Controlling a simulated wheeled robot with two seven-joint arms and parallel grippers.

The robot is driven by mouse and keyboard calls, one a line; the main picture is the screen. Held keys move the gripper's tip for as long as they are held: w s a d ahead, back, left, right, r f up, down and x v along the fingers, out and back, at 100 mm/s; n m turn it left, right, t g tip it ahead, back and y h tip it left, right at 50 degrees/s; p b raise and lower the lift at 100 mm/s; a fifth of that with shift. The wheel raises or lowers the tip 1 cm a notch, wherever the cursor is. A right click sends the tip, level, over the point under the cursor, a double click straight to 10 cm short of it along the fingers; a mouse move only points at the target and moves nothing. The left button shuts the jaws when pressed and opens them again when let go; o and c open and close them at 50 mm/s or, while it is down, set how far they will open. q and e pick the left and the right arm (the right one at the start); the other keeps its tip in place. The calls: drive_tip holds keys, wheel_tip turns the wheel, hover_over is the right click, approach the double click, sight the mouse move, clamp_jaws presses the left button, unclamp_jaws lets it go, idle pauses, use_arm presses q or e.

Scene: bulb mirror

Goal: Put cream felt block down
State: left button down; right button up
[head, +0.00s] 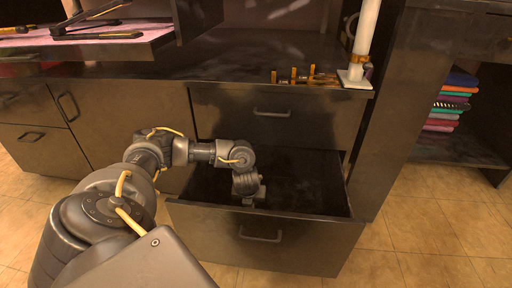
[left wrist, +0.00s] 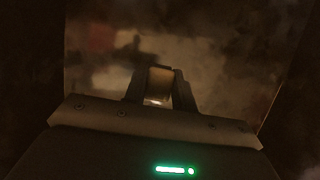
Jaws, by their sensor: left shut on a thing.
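My left gripper (head: 249,199) reaches down into the open lower drawer (head: 310,246), near its front wall and left of its middle. In the left wrist view my left gripper (left wrist: 157,92) is shut on a small pale block, the cream felt block (left wrist: 160,82), whose face shows between the two fingers. The wrist view is dark, and I cannot tell whether the block touches the drawer floor. In the head view the block is too small and hidden to make out clearly. My right gripper is not in view.
The drawer's dark inside is bare to the right of the gripper. A closed drawer (head: 270,113) is above it. On the dark counter stand a rack with orange posts (head: 305,77) and a white column (head: 366,30). Folded cloths (head: 446,105) are stacked on the right shelf.

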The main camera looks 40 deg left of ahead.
use_arm(q)
wheel_tip(320, 180, down, 2)
drive_tip(key=shift+f+b, duration=0.1)
drive_tip(key=shift+b, duration=0.2)
drive_tip(key=shift+f+b, duration=1.6)
drive_tip(key=shift+f, duration=0.45)
drive_tip(key=shift+r, duration=0.2)
drive_tip(key=c, duration=1.1)
unclamp_jaws()
drive_tip(key=shift+c, duration=0.2)
